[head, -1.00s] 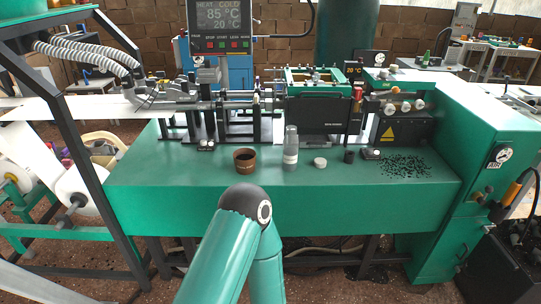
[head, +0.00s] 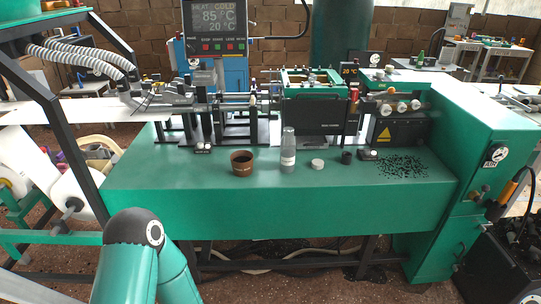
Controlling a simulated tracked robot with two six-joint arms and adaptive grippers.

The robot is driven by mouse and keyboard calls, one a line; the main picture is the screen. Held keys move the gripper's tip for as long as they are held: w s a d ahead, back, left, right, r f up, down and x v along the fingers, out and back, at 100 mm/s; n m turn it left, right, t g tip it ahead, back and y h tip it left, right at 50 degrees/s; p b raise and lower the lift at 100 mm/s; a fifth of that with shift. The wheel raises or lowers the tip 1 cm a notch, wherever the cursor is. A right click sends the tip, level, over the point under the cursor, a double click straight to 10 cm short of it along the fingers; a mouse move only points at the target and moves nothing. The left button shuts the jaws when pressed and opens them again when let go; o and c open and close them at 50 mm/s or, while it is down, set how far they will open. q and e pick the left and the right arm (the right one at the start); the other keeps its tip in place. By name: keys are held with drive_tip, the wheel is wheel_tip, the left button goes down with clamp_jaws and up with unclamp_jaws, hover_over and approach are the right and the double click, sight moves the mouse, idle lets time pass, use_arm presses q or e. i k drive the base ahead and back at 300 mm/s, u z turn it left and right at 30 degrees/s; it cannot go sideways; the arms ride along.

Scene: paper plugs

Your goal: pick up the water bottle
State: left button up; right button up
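The water bottle (head: 288,152) is a clear, greyish upright bottle with a pale label. It stands on the green machine table (head: 270,205), between a brown cup and a white round piece. Nothing is touching it. One of my arms shows at the lower left, with its dark and green elbow below the table's front edge. Neither of my grippers is in view.
The brown cup (head: 242,163) is close on the bottle's left. A white round piece (head: 317,164) and a small black cylinder (head: 347,158) are on its right. Black bits (head: 402,166) lie scattered further right. Machinery (head: 318,114) stands behind. The table front is clear.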

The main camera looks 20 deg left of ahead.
sight(289, 143)
drive_tip(key=u, duration=0.1)
drive_tip(key=i, duration=1)
drive_tip(key=z, duration=0.05)
